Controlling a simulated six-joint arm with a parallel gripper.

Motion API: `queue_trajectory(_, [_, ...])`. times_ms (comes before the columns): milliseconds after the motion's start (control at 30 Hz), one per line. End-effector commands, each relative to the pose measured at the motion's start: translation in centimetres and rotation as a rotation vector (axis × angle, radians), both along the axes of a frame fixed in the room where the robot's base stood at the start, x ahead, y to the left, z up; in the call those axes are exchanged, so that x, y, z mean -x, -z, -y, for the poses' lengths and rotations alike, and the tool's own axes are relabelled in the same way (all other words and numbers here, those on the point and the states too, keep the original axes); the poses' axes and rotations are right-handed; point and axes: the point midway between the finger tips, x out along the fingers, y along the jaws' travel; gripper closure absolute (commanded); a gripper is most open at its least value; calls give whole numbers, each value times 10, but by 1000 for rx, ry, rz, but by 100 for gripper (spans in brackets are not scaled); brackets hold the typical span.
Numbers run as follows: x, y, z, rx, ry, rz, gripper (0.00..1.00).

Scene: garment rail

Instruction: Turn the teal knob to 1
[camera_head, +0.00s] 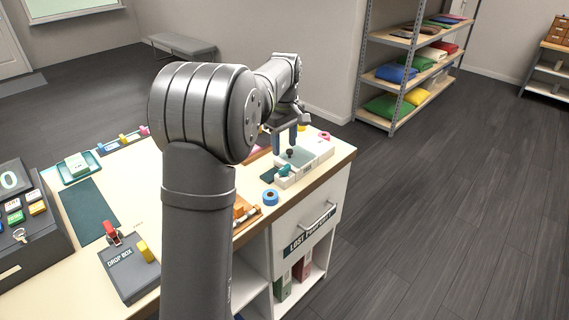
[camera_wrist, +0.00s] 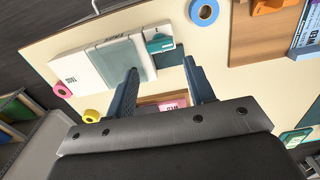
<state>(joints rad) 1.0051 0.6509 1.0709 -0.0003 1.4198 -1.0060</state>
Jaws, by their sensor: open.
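A teal piece (camera_head: 284,170), which looks like the teal knob, is at the near end of a white device (camera_head: 318,149) on the counter's right part. In the wrist view a teal piece (camera_wrist: 159,43) sits at the right end of the same device, beside its pale grey-green panel (camera_wrist: 122,56). Its dial marks are too small to read. My gripper (camera_head: 291,143) is over the device, fingers pointing down. In the wrist view my gripper (camera_wrist: 160,67) is open and empty, its two fingers apart, with the teal piece beyond the fingertips.
A blue tape roll (camera_head: 270,197) lies near the counter's front edge. Yellow (camera_wrist: 91,116) and pink (camera_wrist: 62,89) rolls lie by the device. A drop box (camera_head: 129,267) with red and yellow parts stands at left. A dark green mat (camera_head: 88,212) lies flat, clear on top.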

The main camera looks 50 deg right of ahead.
Motion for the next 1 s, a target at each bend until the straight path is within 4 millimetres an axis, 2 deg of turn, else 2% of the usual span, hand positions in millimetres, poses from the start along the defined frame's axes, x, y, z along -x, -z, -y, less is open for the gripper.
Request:
queue_trajectory(100, [0, 27, 0, -3, 1, -2, 51])
queue_trajectory(300, [0, 61, 0, -3, 1, -1, 51])
queue_trajectory(500, [0, 75, 0, 0, 1, 0, 51])
queue_trajectory(800, [0, 77, 0, 1, 1, 1, 51])
queue_trajectory(967, [0, 77, 0, 1, 1, 1, 82])
queue_trajectory(1000, [0, 77, 0, 1, 1, 1, 83])
